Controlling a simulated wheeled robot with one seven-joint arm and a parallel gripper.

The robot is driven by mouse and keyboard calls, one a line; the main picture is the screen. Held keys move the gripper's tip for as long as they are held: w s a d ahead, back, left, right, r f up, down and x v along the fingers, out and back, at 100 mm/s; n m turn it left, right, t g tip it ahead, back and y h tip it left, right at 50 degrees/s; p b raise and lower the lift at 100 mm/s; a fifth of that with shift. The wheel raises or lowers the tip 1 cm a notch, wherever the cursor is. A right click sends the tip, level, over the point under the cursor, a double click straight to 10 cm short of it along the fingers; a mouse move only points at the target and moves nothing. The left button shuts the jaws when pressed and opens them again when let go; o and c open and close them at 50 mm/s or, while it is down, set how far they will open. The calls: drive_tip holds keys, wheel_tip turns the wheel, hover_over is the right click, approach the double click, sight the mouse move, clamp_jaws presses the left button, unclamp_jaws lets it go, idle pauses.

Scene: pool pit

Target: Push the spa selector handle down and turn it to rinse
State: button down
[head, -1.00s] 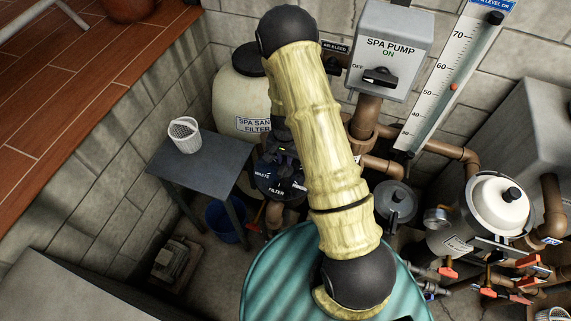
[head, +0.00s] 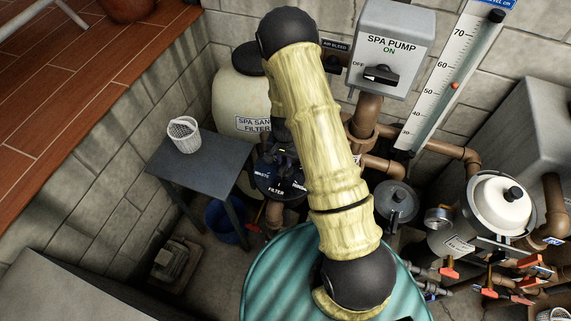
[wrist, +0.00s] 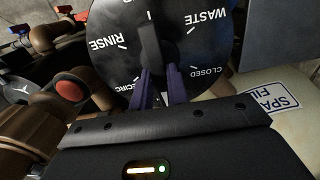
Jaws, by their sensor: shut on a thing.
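The spa selector is a round black dial (head: 279,184) with white lettering, low in front of the sand filter tank in the head view. The wrist view shows its face (wrist: 185,45) close up, with RINSE, WASTE, CLOSED and a partly hidden RECIRC. Its black bar handle (wrist: 149,38) stands across the middle, its far end between the RINSE and WASTE labels. My gripper (wrist: 160,76) has purple fingers on either side of the handle's near end and is shut on it. In the head view my arm hides part of the handle and gripper.
The sand filter tank (head: 237,95) stands behind. A dark table (head: 215,153) with a white basket (head: 184,134) is at left. The spa pump switch box (head: 388,48), brown pipes and a lidded pump (head: 397,202) crowd the right. A teal rounded top (head: 285,265) is in front.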

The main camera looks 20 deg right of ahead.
drive_tip(key=m+p, duration=0.1)
drive_tip(key=m, duration=0.4)
drive_tip(key=m+p, duration=0.1)
drive_tip(key=m, duration=0.4)
drive_tip(key=shift+r, duration=0.1)
drive_tip(key=shift+m+p, duration=0.35)
drive_tip(key=shift+m, duration=0.65)
drive_tip(key=c, duration=1.2)
unclamp_jaws()
drive_tip(key=shift+c, duration=0.2)
wheel_tip(320, 180, up, 7)
drive_tip(key=p, duration=0.6)
